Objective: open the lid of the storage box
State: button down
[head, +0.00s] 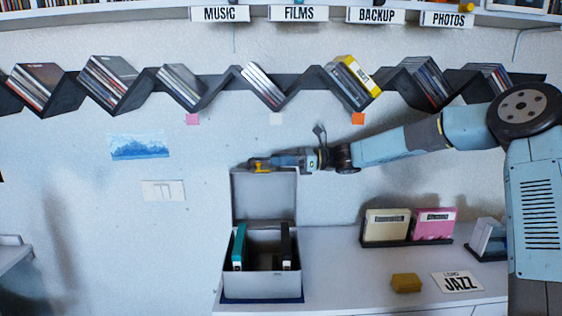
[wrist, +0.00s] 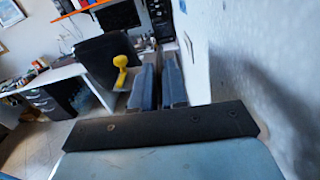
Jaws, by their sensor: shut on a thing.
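The storage box (head: 262,286) is a pale grey box on the counter. Its lid (head: 264,200) stands upright at the back, so the box is open. A dark teal case (head: 239,246) and a black case (head: 285,246) stand inside. A yellow handle (head: 261,165) is at the lid's top edge; it also shows in the wrist view (wrist: 121,70). My gripper (head: 272,161) reaches in from the right at the lid's top and is shut on the handle. In the wrist view, its blue fingers (wrist: 159,85) lie close together beside the handle; the exact contact is unclear.
Right of the box are a cream case (head: 387,226) and a pink case (head: 433,224) in a rack, a mustard block (head: 406,283) and a JAZZ card (head: 458,282). A zigzag disc shelf (head: 290,82) runs along the wall above my arm.

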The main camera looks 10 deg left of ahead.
jog(key=shift+s, duration=0.15)
jog(key=c, duration=1.2)
grip_release()
jog(key=v, duration=1.3)
jog(key=shift+d, duration=0.3)
jog(key=shift+d, duration=0.1)
